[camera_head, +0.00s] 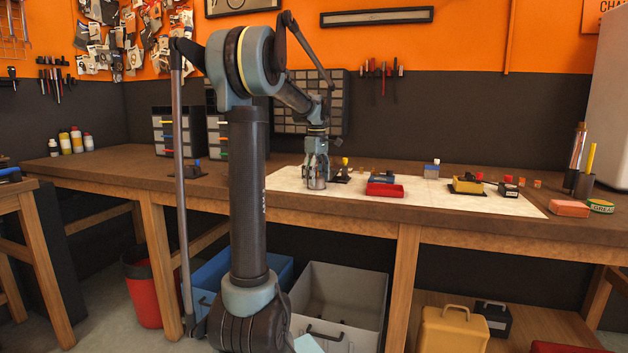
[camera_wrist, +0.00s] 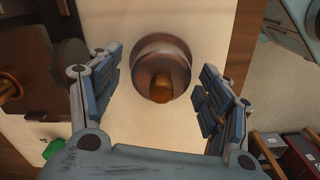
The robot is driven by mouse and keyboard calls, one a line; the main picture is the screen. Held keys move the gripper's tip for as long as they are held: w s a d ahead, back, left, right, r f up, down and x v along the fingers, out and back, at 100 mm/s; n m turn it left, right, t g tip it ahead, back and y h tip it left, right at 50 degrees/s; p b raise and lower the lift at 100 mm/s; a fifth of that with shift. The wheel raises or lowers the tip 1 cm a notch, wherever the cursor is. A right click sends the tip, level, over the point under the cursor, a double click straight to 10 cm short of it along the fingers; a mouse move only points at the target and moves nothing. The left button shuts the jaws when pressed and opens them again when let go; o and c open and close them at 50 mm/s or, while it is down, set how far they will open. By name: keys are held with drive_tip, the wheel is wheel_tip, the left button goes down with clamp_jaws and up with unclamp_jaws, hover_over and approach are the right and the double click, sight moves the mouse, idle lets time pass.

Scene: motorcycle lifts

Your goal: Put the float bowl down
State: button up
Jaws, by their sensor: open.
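The float bowl (camera_wrist: 146,52) is a round metal cup with a brass-coloured piece inside, resting on a pale surface in the wrist view. In the head view the float bowl (camera_head: 317,184) shows low at my fingertips, on the cream mat (camera_head: 400,196) near its left end. My gripper (camera_wrist: 160,75) is open, with one finger to each side of the bowl and a visible gap on both sides. In the head view my gripper (camera_head: 316,172) points down over the bowl and partly hides it.
A red tray (camera_head: 384,190) stands just right of the bowl. A yellow tray (camera_head: 467,186) is farther right. A dark piece with a yellow top (camera_head: 344,170) stands close behind my gripper. The mat's front right is clear.

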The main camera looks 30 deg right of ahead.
wheel_tip(320, 180, up, 12)
drive_tip(key=s+a+f, duration=0.1)
drive_tip(key=a+f, duration=0.1)
drive_tip(key=a, duration=0.5)
drive_tip(key=s+a+f, duration=0.1)
drive_tip(key=a+f, duration=0.1)
drive_tip(key=a, duration=0.5)
drive_tip(key=s+a+f+m+t, duration=0.1)
drive_tip(key=s+a+f+m, duration=0.1)
drive_tip(key=s+a+f, duration=0.55)
drive_tip(key=s+a+f+m+t, duration=0.1)
drive_tip(key=s+a+f, duration=0.55)
drive_tip(key=a, duration=0.65)
drive_tip(key=s+a+f+m, duration=0.1)
drive_tip(key=s+a+f, duration=0.2)
drive_tip(key=f, duration=0.4)
drive_tip(key=s+a+f, duration=0.3)
drive_tip(key=s+f, duration=0.1)
drive_tip(key=f, duration=0.4)
drive_tip(key=shift+s+a+f+m, duration=0.15)
drive_tip(key=shift+s+a+m, duration=0.1)
drive_tip(key=shift+m, duration=0.15)
